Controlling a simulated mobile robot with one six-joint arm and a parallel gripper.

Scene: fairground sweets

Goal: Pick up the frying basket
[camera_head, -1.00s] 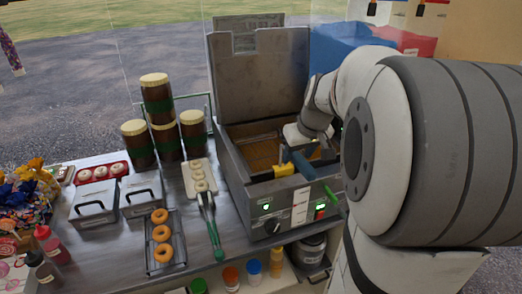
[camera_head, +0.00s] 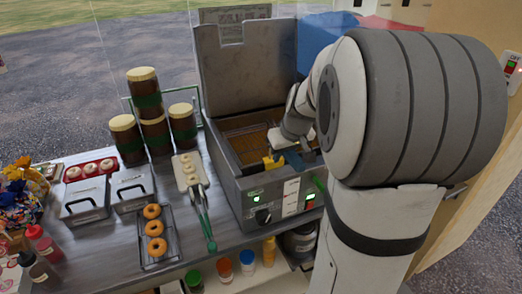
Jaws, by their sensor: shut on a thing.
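The fryer (camera_head: 230,190) stands at the back right of the counter with its lid raised and golden oil in its well. My gripper (camera_head: 284,148) is low over the right part of the well and shut on the frying basket. A blue handle (camera_head: 293,158) and a yellow handle (camera_head: 272,163) show at the fryer's front edge, just below the gripper. I cannot tell which handle lies between the fingers.
Jars (camera_head: 153,131) are stacked left of the fryer. Browned doughnuts lie on a rack (camera_head: 174,247). Lidded metal tins (camera_head: 84,196) stand further left. A blue bin (camera_head: 318,40) is behind.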

